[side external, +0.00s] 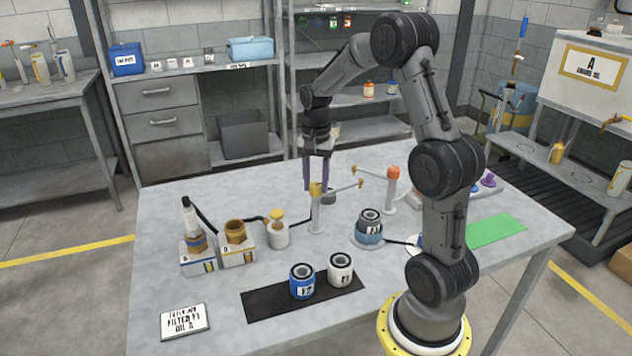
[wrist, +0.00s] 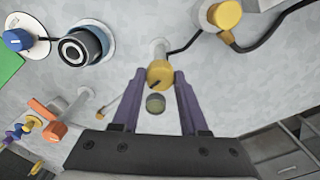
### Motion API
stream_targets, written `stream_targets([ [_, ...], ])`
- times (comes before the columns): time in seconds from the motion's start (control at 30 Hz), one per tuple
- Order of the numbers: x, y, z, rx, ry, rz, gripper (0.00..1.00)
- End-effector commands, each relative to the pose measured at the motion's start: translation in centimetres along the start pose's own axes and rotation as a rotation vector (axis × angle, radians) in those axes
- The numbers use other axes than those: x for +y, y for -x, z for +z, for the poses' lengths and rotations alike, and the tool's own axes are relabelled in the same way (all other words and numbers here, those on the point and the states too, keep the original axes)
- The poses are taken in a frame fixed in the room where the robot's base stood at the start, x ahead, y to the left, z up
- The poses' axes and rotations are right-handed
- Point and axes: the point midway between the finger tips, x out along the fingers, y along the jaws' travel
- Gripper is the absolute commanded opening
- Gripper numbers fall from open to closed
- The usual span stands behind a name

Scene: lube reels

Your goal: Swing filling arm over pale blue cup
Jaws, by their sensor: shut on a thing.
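The filling arm's yellow-capped white post (side external: 316,210) stands mid-table, with a thin rod running right to a brass tip (side external: 360,183). My gripper (side external: 317,187) points down at the post's top, its purple fingers on either side of the yellow cap (wrist: 160,73). The fingers look shut on this cap. The pale blue cup (side external: 369,238) stands on a round base right of and nearer than the post, with a dark-ringed reel on top. It also shows upper left in the wrist view (wrist: 100,42). The rod tip is apart from the cup, farther back.
An orange-capped post (side external: 393,175) with its own rod stands behind right. A blue reel (side external: 302,284) and a white reel (side external: 340,272) stand on a black mat. Several bottles and jars are at left. A green mat (side external: 496,231) lies right.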

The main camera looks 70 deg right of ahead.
Motion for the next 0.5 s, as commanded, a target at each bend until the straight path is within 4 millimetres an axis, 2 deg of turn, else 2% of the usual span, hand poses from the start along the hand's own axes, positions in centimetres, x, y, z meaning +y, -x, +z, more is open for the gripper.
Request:
stream_targets([
  [0.5,-0.05,0.23,-0.09,0.004,-0.478,-0.004,0.00],
])
